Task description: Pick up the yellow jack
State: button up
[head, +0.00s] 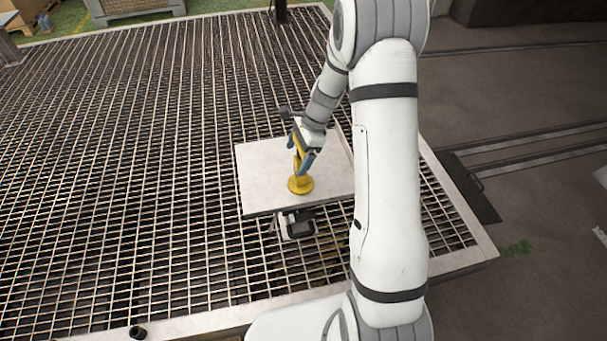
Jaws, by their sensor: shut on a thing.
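The yellow jack (300,184) stands upright on a pale square board (263,166), with its round base near the board's front middle. My gripper (301,158) comes down from the upper right and is shut on the jack's upper part, with blue fingers around it. The jack's top is partly hidden by the gripper. Its base looks to be on or very close to the board; I cannot tell if there is a gap.
A dark and grey device (297,225) sits at the board's front edge. Metal grating (120,180) surrounds the board, with a pale frame edge at right. A small black cylinder (138,332) is at the front left. A crate (130,8) stands at the back.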

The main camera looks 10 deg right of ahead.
jog(key=c, duration=0.8)
jog(key=shift+r, duration=0.1)
